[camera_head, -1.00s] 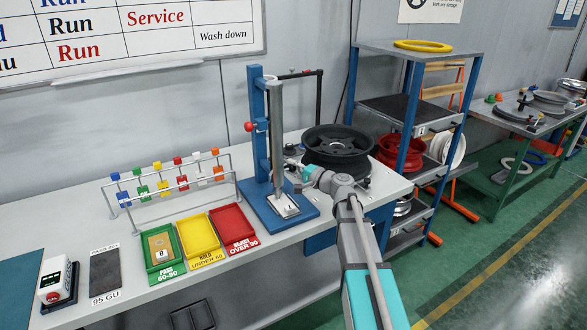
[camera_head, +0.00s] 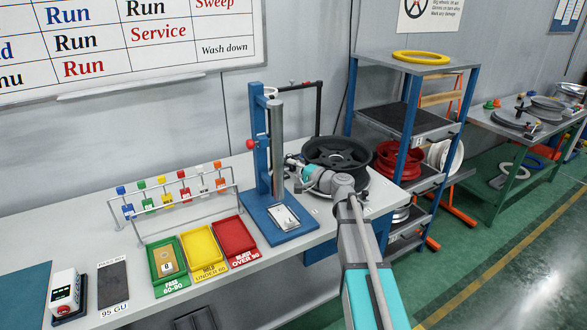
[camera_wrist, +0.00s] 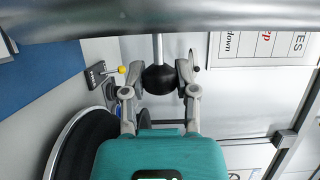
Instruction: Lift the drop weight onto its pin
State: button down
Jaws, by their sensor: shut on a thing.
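The drop tester rig has a blue column (camera_head: 260,140) and a steel tube (camera_head: 277,150) on a blue base (camera_head: 300,230). In the wrist view the tube (camera_wrist: 160,15) runs across the top. My gripper (camera_wrist: 158,78) is shut on a black ball-shaped knob (camera_wrist: 160,79) on a thin pale rod (camera_wrist: 157,48) reaching the tube. The weight itself is not clearly seen; it may be inside the tube. In the head view my gripper (camera_head: 293,162) is small, just right of the tube. A red knob (camera_head: 250,144) sits left of the column; I cannot tell whether it is the pin.
A black wheel (camera_head: 336,153) lies close behind my wrist, its rim (camera_wrist: 75,140) also at lower left in the wrist view. Green, yellow and red trays (camera_head: 235,220) and a rack (camera_head: 175,195) stand left. A blue shelf unit (camera_head: 410,110) stands right.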

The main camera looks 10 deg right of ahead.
notch_tip(320, 180, up, 15)
jog(key=p, duration=1.4)
jog(key=shift+r, duration=0.2)
jog(key=shift+c, duration=1.8)
grip_release()
jog(key=shift+w+f, duration=0.15)
jog(key=v, duration=1.2)
jog(key=shift+a, duration=0.1)
